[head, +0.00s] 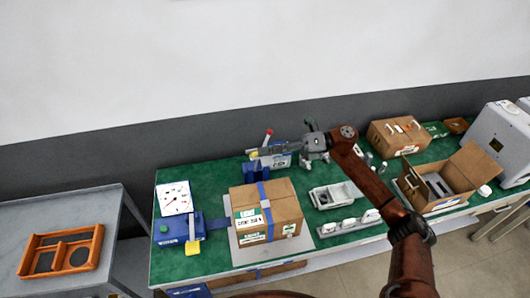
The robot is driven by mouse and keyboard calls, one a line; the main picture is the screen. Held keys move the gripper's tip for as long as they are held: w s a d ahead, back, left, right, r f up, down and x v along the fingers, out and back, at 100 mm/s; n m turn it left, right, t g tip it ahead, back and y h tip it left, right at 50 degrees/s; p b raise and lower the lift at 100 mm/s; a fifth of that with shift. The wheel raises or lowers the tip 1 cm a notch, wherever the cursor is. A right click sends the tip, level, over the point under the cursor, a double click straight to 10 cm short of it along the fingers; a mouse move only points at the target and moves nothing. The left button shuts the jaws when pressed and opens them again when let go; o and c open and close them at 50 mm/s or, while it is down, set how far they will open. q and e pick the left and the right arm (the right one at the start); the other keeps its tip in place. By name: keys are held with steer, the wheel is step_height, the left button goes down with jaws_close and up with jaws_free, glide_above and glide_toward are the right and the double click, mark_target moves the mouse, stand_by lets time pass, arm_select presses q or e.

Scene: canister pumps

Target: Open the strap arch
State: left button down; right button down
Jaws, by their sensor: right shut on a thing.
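A taped cardboard box (270,205) stands on a grey plate (238,257) on the green bench, with a blue strap (264,200) running over its top and down its front. A blue strapping unit (178,229) with a yellow tab stands left of the box. My right gripper (306,150) is behind and above the box, shut on a grey bar (275,151) that reaches left to a yellowish end. The bar may be the strap arch; I cannot tell for sure. The gripper covers part of it. My left gripper is out of view.
A white dial panel (175,197) stands behind the blue unit. White trays (335,195), an open carton (440,185) and a closed carton (398,135) are to the right. An orange tray (61,251) lies on the left table.

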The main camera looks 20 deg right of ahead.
steer(key=shift+r, duration=0.1)
steer(key=c, duration=2.3)
jaws_free()
steer(key=shift+c, duration=0.2)
steer(key=shift+d, duration=0.1)
steer(key=s+d, duration=0.1)
steer(key=d, duration=1.1)
